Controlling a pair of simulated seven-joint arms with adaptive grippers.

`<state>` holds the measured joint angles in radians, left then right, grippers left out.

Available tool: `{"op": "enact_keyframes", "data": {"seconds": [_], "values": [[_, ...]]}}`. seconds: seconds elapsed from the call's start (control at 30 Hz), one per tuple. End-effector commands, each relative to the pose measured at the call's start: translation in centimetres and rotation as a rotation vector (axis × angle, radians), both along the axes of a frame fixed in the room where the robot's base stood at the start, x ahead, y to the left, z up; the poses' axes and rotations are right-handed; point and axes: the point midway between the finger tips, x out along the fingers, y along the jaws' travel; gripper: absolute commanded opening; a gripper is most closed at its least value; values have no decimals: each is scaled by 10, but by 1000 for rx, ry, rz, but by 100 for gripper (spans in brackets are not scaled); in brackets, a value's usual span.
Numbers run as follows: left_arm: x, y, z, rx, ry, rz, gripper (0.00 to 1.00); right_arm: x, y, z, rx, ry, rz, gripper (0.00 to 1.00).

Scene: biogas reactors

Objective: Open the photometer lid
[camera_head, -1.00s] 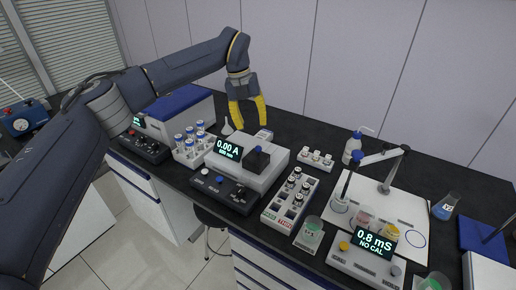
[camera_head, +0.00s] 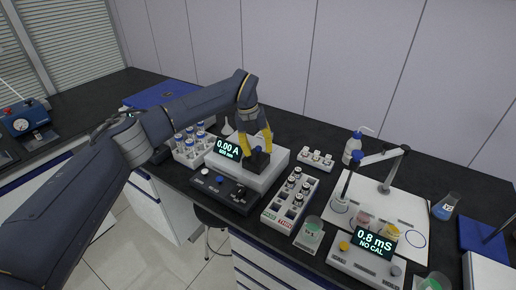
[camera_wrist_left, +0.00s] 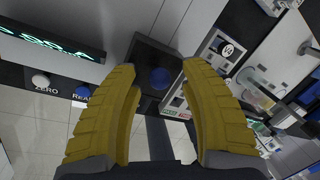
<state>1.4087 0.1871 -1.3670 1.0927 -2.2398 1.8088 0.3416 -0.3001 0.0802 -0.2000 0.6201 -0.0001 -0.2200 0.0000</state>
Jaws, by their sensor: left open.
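The photometer (camera_head: 276,167) is a white box with a lit display reading 0.00 A. Its black lid (camera_head: 257,163) is down on top of the box. My left gripper (camera_head: 257,149) is open, pointing down just above the lid, with its yellow fingers apart. In the left wrist view, the lid's blue knob (camera_wrist_left: 160,78) shows between the two fingertips (camera_wrist_left: 162,70). I cannot tell whether the fingers touch it. In the head view the fingers hide the knob. My right gripper is not in view.
A control panel with buttons (camera_head: 222,190) lies in front of the photometer. A vial rack (camera_head: 270,214) stands to its right and a rack of blue-capped tubes (camera_head: 184,156) to its left. A conductivity meter (camera_head: 366,263) reading 0.8 mS is further right.

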Motion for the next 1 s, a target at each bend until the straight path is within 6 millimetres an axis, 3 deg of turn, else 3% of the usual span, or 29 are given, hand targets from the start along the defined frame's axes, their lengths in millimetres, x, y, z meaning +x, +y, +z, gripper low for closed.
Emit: {"op": "enact_keyframes", "data": {"seconds": [0.23,0.6,1.0], "values": [[0,0,0,0,0,0,44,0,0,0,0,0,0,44],[0,0,0,0,-1,0,1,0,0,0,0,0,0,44],[-1,0,0,0,3,0,0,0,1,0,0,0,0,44]]}}
